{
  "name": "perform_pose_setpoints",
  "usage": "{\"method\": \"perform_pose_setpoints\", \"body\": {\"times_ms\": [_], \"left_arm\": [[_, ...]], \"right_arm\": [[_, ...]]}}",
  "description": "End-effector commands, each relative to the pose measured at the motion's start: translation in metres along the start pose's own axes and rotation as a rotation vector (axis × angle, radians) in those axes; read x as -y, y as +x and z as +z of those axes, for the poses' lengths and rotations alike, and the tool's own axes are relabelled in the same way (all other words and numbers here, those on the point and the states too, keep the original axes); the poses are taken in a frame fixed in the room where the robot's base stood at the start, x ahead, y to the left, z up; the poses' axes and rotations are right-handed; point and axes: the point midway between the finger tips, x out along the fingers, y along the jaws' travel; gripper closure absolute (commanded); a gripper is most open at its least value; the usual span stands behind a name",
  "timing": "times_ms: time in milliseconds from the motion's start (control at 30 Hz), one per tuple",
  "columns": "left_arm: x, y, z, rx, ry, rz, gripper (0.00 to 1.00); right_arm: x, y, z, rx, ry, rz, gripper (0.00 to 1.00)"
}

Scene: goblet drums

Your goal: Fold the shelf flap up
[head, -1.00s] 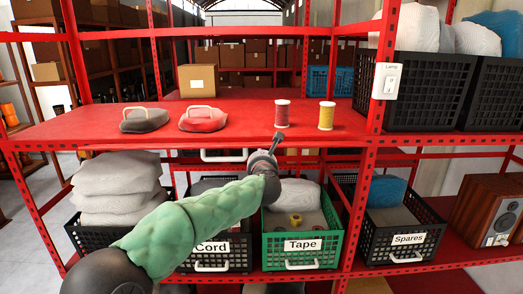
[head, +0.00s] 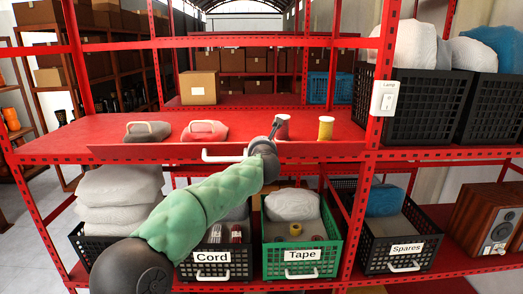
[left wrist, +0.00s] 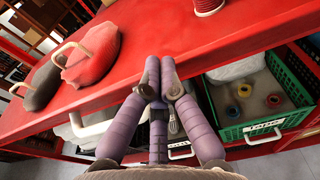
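The red shelf flap (head: 130,152) runs along the shelf's front edge and shows as a narrow, tilted strip, raised from hanging. Its white handle (head: 222,158) sticks out at the front; it also shows left of the fingers in the left wrist view (left wrist: 95,128). My left gripper (head: 276,127) is just right of the handle, at the flap, its fingertips pointing up over the shelf edge. In the left wrist view its purple fingers (left wrist: 160,70) are together, with nothing visible between them. Whether they touch the flap is hard to tell. My right gripper is out of view.
On the red shelf (head: 250,112) stand a grey weight-like object (head: 148,132), a red one (head: 205,131), a red spool (head: 283,130) partly behind my gripper, and a yellow spool (head: 326,128). Below are the Cord, Tape (head: 303,256) and Spares crates. A Lamp switch (head: 386,98) is on the right post.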

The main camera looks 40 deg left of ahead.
Motion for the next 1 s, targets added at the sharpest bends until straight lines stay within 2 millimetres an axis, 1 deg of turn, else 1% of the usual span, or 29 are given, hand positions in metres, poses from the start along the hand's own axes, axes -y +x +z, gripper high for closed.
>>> {"method": "perform_pose_setpoints", "body": {"times_ms": [33, 200, 300, 500, 1000], "left_arm": [[0.0, 0.004, 0.006, 0.0, -0.001, 0.001, 1.0], [0.0, 0.018, 0.018, 0.0, -0.001, 0.001, 1.0], [-0.001, 0.025, 0.023, 0.001, 0.0, 0.002, 1.0], [0.0, 0.036, 0.028, -0.001, 0.0, 0.0, 1.0], [0.0, 0.038, 0.028, -0.001, 0.0, 0.0, 1.0]], "right_arm": [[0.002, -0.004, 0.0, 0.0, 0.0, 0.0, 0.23], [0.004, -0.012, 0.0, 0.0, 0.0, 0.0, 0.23], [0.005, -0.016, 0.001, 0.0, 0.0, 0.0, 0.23], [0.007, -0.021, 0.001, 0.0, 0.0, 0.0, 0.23], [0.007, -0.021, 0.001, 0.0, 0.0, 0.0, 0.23]]}}
